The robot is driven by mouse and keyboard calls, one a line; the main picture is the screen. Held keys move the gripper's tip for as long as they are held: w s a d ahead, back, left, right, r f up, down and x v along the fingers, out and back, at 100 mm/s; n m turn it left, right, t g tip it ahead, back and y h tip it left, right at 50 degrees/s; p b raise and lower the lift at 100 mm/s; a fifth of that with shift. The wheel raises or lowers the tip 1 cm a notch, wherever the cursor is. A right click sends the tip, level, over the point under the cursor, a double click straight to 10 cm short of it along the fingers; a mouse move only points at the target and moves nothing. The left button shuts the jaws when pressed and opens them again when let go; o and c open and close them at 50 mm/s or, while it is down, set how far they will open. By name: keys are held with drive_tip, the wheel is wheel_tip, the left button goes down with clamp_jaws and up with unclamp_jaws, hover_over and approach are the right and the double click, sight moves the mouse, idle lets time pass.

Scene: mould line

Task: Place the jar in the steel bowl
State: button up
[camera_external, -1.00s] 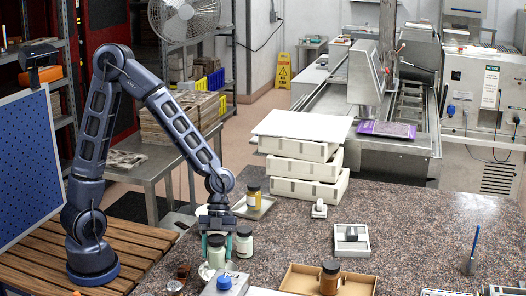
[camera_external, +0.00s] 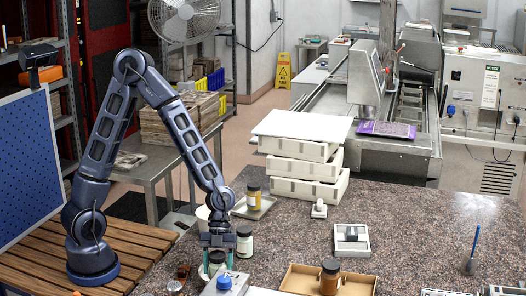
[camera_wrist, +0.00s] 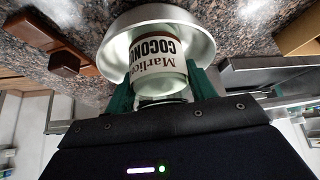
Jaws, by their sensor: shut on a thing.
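A pale jar (camera_wrist: 158,68) with dark lettering is between the green fingers of my gripper (camera_wrist: 160,88) in the wrist view. My gripper (camera_external: 218,260) is shut on it. The shiny steel bowl (camera_wrist: 206,48) surrounds the visible end of the jar in that view. I cannot tell whether the jar touches the bowl's bottom. In the external view, the held jar's dark lid (camera_external: 217,257) shows between the fingers, and most of the bowl is hidden.
Another dark-lidded jar (camera_external: 244,242) stands close right of my gripper. A yellow-labelled jar (camera_external: 254,197) stands behind. A blue-knobbed device (camera_external: 224,284) is in front. A cardboard tray (camera_external: 300,279) and a brown jar (camera_external: 329,278) are at the right.

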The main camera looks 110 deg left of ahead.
drive_tip(key=o, duration=1.1)
drive_tip(key=shift+f, duration=0.1)
drive_tip(key=shift+o, duration=0.2)
drive_tip(key=v, duration=1.2)
drive_tip(key=s+d+r+n+t+y, duration=0.1)
drive_tip(key=s+d+r+n+y, duration=0.2)
drive_tip(key=s, duration=0.8)
drive_tip(key=s+d+r+n+t+y, duration=0.1)
drive_tip(key=s+d+r+n+y, duration=0.2)
drive_tip(key=s+d+r+n, duration=0.4)
drive_tip(key=shift+s+d+r+n+t, duration=0.2)
drive_tip(key=shift+s+r+n+t, duration=0.2)
drive_tip(key=shift+s+r+n, duration=2)
drive_tip(key=shift+w+r, duration=0.25)
drive_tip(key=shift+r, duration=0.1)
